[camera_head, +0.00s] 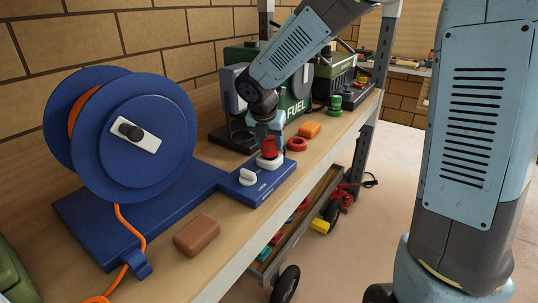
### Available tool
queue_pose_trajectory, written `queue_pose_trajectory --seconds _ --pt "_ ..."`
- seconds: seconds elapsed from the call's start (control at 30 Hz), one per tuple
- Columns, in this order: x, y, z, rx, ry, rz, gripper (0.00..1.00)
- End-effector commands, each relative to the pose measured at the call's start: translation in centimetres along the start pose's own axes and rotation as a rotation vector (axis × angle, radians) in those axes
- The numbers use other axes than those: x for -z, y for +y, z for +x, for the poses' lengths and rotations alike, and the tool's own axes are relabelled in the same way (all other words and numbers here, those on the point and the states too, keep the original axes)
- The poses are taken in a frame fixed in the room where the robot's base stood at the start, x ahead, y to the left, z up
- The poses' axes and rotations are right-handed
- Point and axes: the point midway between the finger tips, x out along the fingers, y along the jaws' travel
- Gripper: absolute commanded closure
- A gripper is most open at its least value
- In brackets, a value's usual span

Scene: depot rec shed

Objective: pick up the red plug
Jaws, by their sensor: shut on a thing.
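The red plug (269,148) is upright at a white socket (269,162) on a small blue base (262,184). The base lies on the wooden bench beside the large blue reel. My gripper (268,139) comes down from above and is shut on the red plug. The fingers hide part of its upper end. I cannot tell whether the plug is seated in the socket or just clear of it.
A blue reel (160,160) with orange cord stands at left. A brown block (197,236), red ring (297,144) and orange block (309,129) lie on the bench. The bench's front edge is close by.

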Motion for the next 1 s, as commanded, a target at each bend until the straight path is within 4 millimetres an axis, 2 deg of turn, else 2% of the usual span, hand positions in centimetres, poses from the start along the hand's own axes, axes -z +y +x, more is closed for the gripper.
queue_pose_trajectory --seconds 0.3,0.47,0.6,0.97,1.0 --pt "-0.1 0.0 -0.1 -0.001 0.000 0.000 0.80" --pt "-0.5 0.0 -1.1 -0.001 -0.003 0.002 0.80" --pt "-1.3 0.0 -3.3 -0.003 -0.004 0.003 0.80" --pt "0.9 -1.7 -10.5 -0.003 -0.005 0.002 0.80" --pt "1.6 -2.0 -11.1 -0.002 -0.004 0.000 0.80"
